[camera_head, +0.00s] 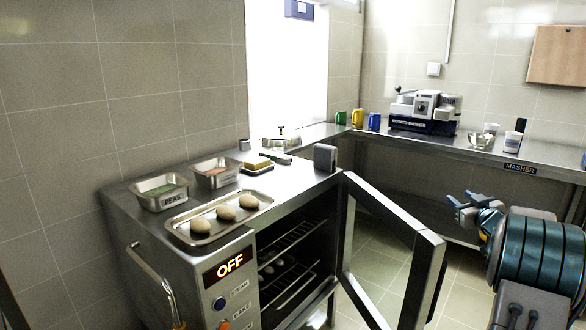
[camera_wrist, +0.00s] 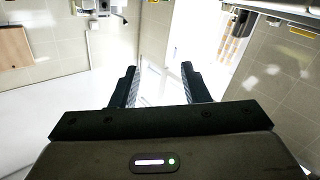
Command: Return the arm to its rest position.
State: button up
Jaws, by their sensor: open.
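My gripper (camera_head: 466,206) is at the right of the head view, raised beside the open oven door and in front of the masher counter. In the wrist view my gripper (camera_wrist: 160,85) has its two dark fingers apart with nothing between them. The wrist view looks out upside down over the room, with wall tiles and the bright opening beyond the fingers. My arm comes in from the right edge of the head view, and most of it is out of frame.
The oven (camera_head: 225,276) has its glass door (camera_head: 392,250) swung open toward my arm. The masher (camera_head: 424,112), mugs and cups stand on the back counter (camera_head: 484,152). Floor shows between door and counter.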

jog(key=s+a+r+m+g+h+p, duration=0.5)
jog(key=s+a+r+p, duration=0.2)
jog(key=s+a+r, duration=0.45)
jog(key=s+a+f+g+y+p, duration=0.1)
jog(key=s+a+g+p, duration=0.1)
jog(key=s+a, duration=0.5)
jog(key=s+a+f+n+g+y+p, duration=0.1)
jog(key=s+a+f+g+p, duration=0.1)
jog(key=s+a, duration=0.5)
jog(key=s+a+f+g+y+p, duration=0.2)
jog(key=s+a+g+p, duration=0.2)
jog(key=s, duration=1.2)
jog(key=a+g, duration=0.2)
jog(key=a, duration=0.1)
jog(key=shift+s+a+f+n, duration=0.25)
jog(key=shift+s+a+n, duration=0.05)
jog(key=shift+a, duration=0.1)
jog(key=shift+c, duration=0.5)
